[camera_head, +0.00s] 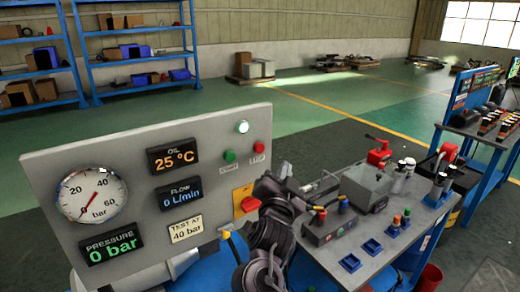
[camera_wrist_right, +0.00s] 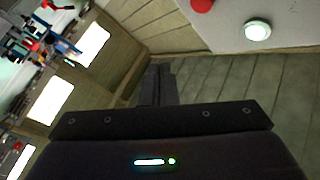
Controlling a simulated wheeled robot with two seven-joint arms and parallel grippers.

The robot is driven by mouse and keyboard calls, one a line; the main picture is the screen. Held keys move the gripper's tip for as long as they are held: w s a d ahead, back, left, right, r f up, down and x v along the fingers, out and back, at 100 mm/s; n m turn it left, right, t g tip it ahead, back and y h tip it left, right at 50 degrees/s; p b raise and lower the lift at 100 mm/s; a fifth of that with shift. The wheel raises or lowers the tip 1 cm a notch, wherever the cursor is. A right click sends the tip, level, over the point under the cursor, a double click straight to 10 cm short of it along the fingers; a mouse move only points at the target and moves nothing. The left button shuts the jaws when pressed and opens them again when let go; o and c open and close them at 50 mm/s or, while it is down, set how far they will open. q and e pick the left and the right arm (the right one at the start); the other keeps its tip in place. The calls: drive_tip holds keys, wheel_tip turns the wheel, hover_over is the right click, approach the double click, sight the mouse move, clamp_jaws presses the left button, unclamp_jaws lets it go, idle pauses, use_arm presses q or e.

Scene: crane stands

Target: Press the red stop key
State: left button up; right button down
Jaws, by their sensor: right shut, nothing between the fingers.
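The red stop key (camera_head: 258,147) is a small round button near the upper right edge of the grey panel (camera_head: 120,150), right of the green start key (camera_head: 230,156). A red button (camera_wrist_right: 203,5), seemingly this key, is cut by the top edge of the right wrist view. My right gripper (camera_head: 286,170) is dark, to the right of and below the key in the head view, and apart from it. Its fingers (camera_wrist_right: 160,82) are shut and empty. My left gripper is not in view.
A lit white lamp (camera_head: 242,127) sits above the keys. A red knob on a yellow plate (camera_head: 246,200) is lower on the panel, close to my right arm. A bench with a grey box (camera_head: 367,187) and blue trays (camera_head: 350,263) stands to the right.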

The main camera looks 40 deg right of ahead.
sight(264, 147)
drive_tip(key=w, duration=0.8)
drive_tip(key=shift+d, duration=0.45)
drive_tip(key=shift+w, duration=0.1)
idle(1.5)
drive_tip(key=shift+w, duration=0.35)
drive_tip(key=shift+w+d, duration=0.1)
drive_tip(key=shift+w, duration=0.35)
idle(0.7)
idle(0.3)
drive_tip(key=shift+s, duration=0.9)
drive_tip(key=shift+s+a, duration=0.2)
drive_tip(key=shift+s, duration=1.05)
drive_tip(key=shift+s+a, duration=0.15)
drive_tip(key=shift+s, duration=1.1)
